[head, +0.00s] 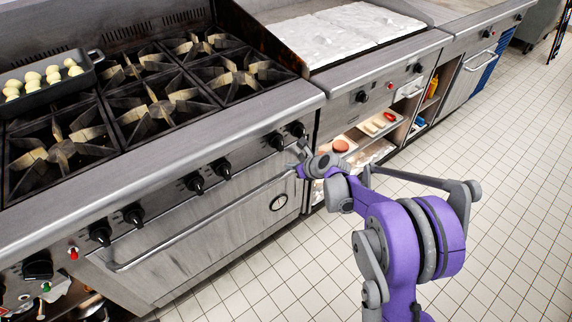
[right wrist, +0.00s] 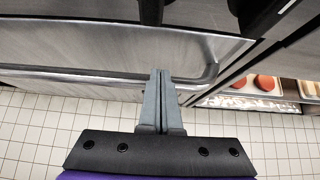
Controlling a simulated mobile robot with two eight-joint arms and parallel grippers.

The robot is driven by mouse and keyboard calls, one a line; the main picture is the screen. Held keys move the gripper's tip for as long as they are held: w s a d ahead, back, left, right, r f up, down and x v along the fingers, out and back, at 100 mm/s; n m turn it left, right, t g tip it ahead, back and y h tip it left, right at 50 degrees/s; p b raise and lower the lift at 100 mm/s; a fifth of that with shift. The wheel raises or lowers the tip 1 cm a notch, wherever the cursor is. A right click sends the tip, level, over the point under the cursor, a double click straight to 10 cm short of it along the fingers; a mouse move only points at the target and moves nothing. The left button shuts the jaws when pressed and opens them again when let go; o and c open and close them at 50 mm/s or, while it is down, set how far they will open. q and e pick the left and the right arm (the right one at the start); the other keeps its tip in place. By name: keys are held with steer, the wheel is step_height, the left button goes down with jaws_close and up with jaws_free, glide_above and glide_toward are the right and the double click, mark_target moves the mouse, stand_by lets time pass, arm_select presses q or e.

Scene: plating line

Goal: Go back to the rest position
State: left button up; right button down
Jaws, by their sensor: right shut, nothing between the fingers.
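My right gripper (head: 302,152) is at the end of the purple and grey arm, in front of the stove's right end in the head view. In the right wrist view its two grey fingers (right wrist: 159,100) are together with nothing between them. They point toward the oven door (right wrist: 110,50) and its handle bar (right wrist: 90,76); I cannot tell whether they touch. My left gripper is in neither view.
The stove (head: 150,110) has several burners and a dark tray (head: 40,97) of pale round pieces. A griddle (head: 340,35) stands beyond it, over shelves with food trays (head: 375,128). The tiled floor (head: 500,150) on the right is clear.

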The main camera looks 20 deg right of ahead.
steer(key=p+v, duration=0.1)
steer(key=v, duration=0.7)
steer(key=s+a+r+n+g, duration=0.25)
steer(key=s+a+n, duration=0.25)
steer(key=s+n, duration=0.3)
steer(key=s+a+f+n+g+h, duration=0.1)
steer(key=s+a+n+h, duration=0.1)
steer(key=s+n, duration=1)
steer(key=s+a+f+n+g+h, duration=0.1)
steer(key=s+n, duration=1)
steer(key=s, duration=0.1)
arm_select(q)
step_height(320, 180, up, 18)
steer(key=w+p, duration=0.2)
steer(key=p, duration=1.2)
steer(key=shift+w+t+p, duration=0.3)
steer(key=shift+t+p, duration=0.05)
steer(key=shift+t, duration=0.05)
arm_select(e)
step_height(320, 180, up, 16)
steer(key=w+n, duration=0.1)
steer(key=shift+w, duration=0.2)
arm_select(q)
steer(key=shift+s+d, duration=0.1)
arm_select(e)
steer(key=shift+a+t, duration=0.15)
steer(key=shift+t, duration=0.1)
